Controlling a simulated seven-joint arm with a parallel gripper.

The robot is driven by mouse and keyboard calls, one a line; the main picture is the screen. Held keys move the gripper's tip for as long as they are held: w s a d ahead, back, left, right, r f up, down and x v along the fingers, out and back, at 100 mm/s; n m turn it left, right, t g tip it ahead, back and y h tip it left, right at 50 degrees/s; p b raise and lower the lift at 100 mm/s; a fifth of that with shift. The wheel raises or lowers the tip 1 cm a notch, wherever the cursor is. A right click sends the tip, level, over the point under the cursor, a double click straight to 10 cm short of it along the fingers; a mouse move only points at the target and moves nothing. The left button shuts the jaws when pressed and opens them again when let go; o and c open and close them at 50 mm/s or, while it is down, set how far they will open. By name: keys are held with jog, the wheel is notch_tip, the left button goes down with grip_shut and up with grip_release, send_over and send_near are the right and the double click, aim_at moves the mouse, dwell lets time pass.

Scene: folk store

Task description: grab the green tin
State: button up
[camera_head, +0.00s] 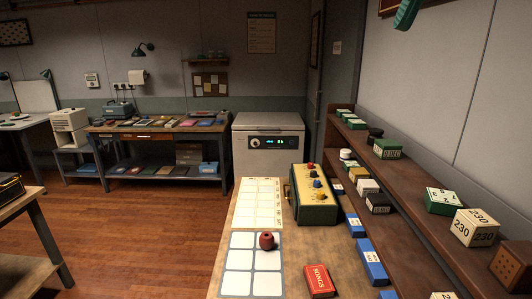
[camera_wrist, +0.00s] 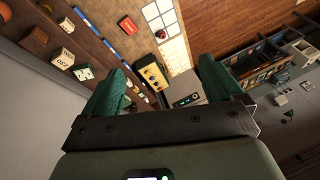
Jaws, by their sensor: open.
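Several green boxes or tins stand on the stepped wooden shelf at the right; I cannot tell which is the green tin. One with a pale, marked top (camera_head: 444,201) is on the upper tier, and a similar one shows in the wrist view (camera_wrist: 84,73). Another dark green one with a pale top (camera_head: 388,148) stands farther back, and smaller ones (camera_head: 357,124) are at the far end. My gripper (camera_wrist: 162,66) is open and empty, its two green fingers wide apart. In the head view only a green fingertip part shows at the top edge, high above the shelf.
A cream box marked 230 (camera_head: 474,228) stands beside the nearer green one. Blue boxes (camera_head: 372,262) line the shelf foot.

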jog(key=w+a+m+g+y, duration=0.4)
jog(key=w+m+g+y, duration=0.2)
jog(key=w+m+y, duration=0.7)
jog(key=shift+m+h, duration=0.5)
jog(key=shift+h, duration=0.4)
jog(key=f, duration=2.1)
jog(key=w+f, duration=0.1)
jog(key=f, duration=2)
jog(key=w+f, duration=0.1)
jog(key=f, duration=2.1)
jog(key=shift+w+a+f, duration=0.1)
jog(key=x, duration=0.5)
jog(key=shift+w+f, duration=0.15)
jog(key=shift+f, duration=0.25)
jog(key=shift+x, duration=2.9)
jog(key=shift+c, duration=0.4)
jog(key=c, duration=1)
